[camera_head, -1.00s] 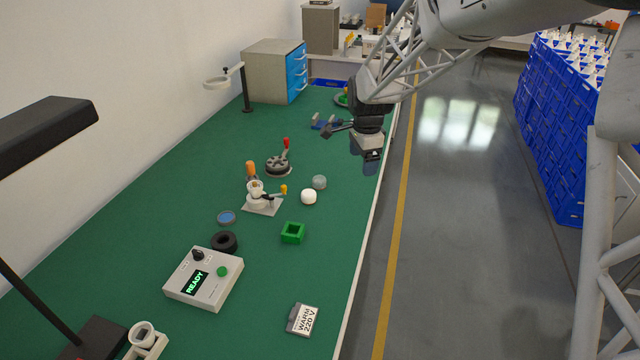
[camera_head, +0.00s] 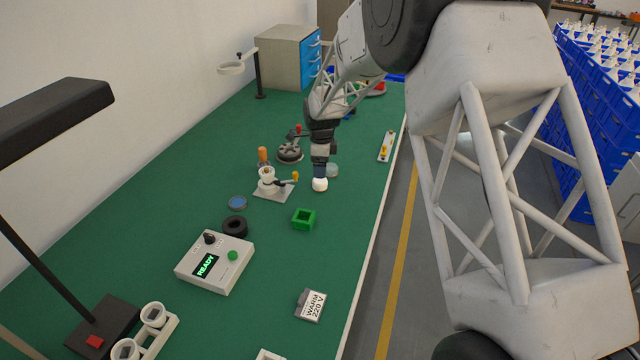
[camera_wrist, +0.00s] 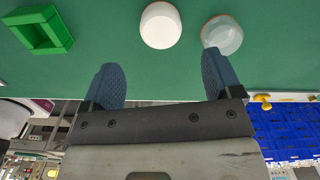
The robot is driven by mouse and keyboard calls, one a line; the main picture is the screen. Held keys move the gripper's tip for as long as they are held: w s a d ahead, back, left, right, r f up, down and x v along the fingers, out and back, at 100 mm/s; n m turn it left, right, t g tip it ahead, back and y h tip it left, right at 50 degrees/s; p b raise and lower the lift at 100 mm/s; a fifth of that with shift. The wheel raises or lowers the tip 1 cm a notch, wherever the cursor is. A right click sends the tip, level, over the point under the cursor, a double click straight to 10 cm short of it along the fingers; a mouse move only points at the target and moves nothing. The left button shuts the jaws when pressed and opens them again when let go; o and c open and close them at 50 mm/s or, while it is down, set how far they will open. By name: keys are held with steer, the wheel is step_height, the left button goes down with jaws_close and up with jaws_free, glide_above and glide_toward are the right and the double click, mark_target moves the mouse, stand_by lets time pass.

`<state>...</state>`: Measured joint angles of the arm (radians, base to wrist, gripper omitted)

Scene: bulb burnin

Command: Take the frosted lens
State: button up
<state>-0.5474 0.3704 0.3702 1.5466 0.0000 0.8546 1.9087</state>
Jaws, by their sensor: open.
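A white, rounded lens (camera_head: 320,185), which looks like the frosted one, sits on the green bench directly below my gripper (camera_head: 319,172). In the wrist view the white lens (camera_wrist: 161,25) lies beyond the fingertips and midway between them. My gripper (camera_wrist: 160,78) is open and empty, with its two blue-grey fingers apart. A clear, see-through lens (camera_head: 333,170) stands just behind and right of the white one. In the wrist view the clear lens (camera_wrist: 222,35) is close to the right fingertip, with an orange rim.
A green square holder (camera_head: 304,218) stands in front of the white lens. A clamp fixture (camera_head: 272,185) is close on its left. A black ring (camera_head: 235,226), a blue disc (camera_head: 237,202) and a READY box (camera_head: 214,262) lie further left. The bench front right is mostly clear.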

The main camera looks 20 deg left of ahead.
mark_target(320, 181)
steer(key=shift+f, duration=1.25)
steer(key=shift+a+f, duration=0.15)
steer(key=shift+f, duration=1.15)
steer(key=shift+a+f, duration=0.1)
steer(key=shift+f, duration=1.2)
steer(key=c, duration=1)
steer(key=shift+r, duration=0.15)
